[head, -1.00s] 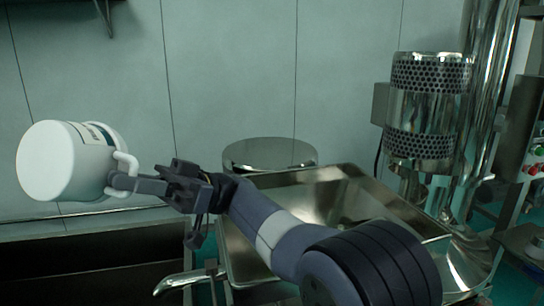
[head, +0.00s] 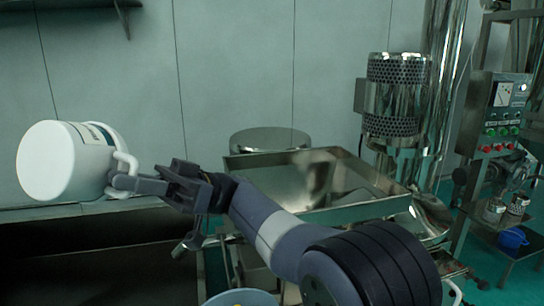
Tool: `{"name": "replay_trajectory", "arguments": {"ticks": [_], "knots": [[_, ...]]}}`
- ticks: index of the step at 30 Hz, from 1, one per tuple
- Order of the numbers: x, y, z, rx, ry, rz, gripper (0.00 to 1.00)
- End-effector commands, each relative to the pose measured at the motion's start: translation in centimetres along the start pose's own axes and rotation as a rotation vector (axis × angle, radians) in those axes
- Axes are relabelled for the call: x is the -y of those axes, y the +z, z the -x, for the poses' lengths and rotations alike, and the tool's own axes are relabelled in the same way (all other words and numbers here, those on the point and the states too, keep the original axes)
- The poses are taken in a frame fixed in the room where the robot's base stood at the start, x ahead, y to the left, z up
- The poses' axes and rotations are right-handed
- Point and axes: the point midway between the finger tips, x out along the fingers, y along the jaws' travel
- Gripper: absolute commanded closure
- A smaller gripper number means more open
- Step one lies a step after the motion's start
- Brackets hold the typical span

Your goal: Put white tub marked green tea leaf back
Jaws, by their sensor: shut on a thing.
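The white tub (head: 66,163) is at the left of the head view, tipped on its side with a round white end facing left. Part of a dark green label shows on its upper side, but I cannot read it. My gripper (head: 124,178) is shut on the tub's white handle at its right side. The tub is held up in the air in front of the wall, above a dark open-topped area.
A steel tray (head: 300,214) of the sieve machine lies behind my arm, with a round steel lid (head: 270,139) behind it. A perforated steel cylinder (head: 396,95) and a control panel (head: 503,112) stand right. A shelf edge (head: 75,8) is at upper left.

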Motion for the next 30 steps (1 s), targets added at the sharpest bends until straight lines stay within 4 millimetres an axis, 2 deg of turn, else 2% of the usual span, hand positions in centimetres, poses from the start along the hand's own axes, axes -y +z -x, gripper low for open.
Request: {"name": "replay_trajectory", "arguments": {"ticks": [15,20,23,26,30], "knots": [[0.0,0.0,0.0,0.0,0.0,0.001,1.0],[0.8,1.7,3.4,-0.004,0.081,0.035,1.0],[1.6,3.3,6.4,-0.007,0.152,0.069,1.0],[2.6,5.3,10.3,-0.012,0.244,0.113,1.0],[4.3,9.0,17.2,-0.019,0.408,0.191,1.0]]}}
